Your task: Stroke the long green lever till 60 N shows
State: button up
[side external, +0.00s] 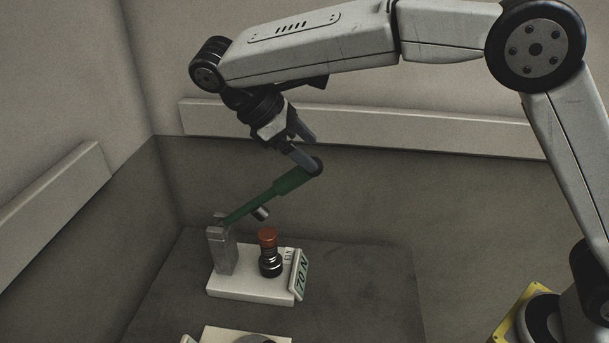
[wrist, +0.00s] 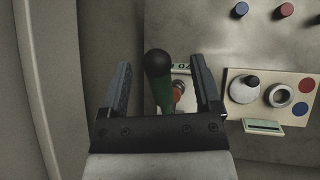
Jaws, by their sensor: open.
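The long green lever (side external: 270,197) slopes up to the right from a grey metal post (side external: 222,248) on a white base (side external: 240,288). Its round black knob (wrist: 158,63) is at the raised end. My gripper (side external: 314,152) is at that end. In the wrist view its open fingers (wrist: 160,62) stand on either side of the knob, with gaps showing on both sides. A small tilted display (side external: 301,274) on the base reads 70 N. In the wrist view the display is partly hidden behind the lever and a finger.
A dark cylinder with an orange-red top (side external: 267,236) stands on the base beside the lever. A pale panel (wrist: 237,118) with knobs and coloured buttons lies to the right in the wrist view. Walls enclose the dark work surface (side external: 370,290), which has bare room on its right.

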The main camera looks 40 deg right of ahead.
jog(key=s+d+r, duration=0.3)
jog(key=s+r, duration=0.3)
jog(key=s, duration=0.4)
jog(key=shift+s+d+r, duration=0.15)
jog(key=shift+s+r, duration=0.2)
jog(key=shift+s, duration=0.05)
jog(key=shift+f, duration=0.1)
jog(key=c, duration=0.5)
jog(key=shift+f, duration=0.25)
jog(key=c, duration=0.4)
jog(key=a+f+n+t+h, duration=0.1)
jog(key=f+n+t+h, duration=0.1)
jog(key=f+n, duration=0.1)
jog(key=a+f+n+t+h, duration=0.1)
jog(key=f+n+t+h, duration=0.1)
jog(key=f+n, duration=0.1)
jog(key=w+a+f+n+t+h, duration=0.1)
jog(key=f+n+h, duration=0.2)
jog(key=f+n, duration=0.1)
jog(key=shift+w+a+f+n+t, duration=0.1)
jog(key=shift+a+n+t, duration=0.1)
jog(key=shift+n+t, duration=0.2)
grip_shut()
jog(key=s+a+f+n+t+y, duration=0.1)
jog(key=a+f+n+t, duration=0.5)
jog(key=n+t, duration=0.5)
notch_tip(320, 180, down, 3)
jog(key=n, duration=0.4)
jog(key=shift+r+y, duration=0.15)
jog(key=shift+y, duration=0.15)
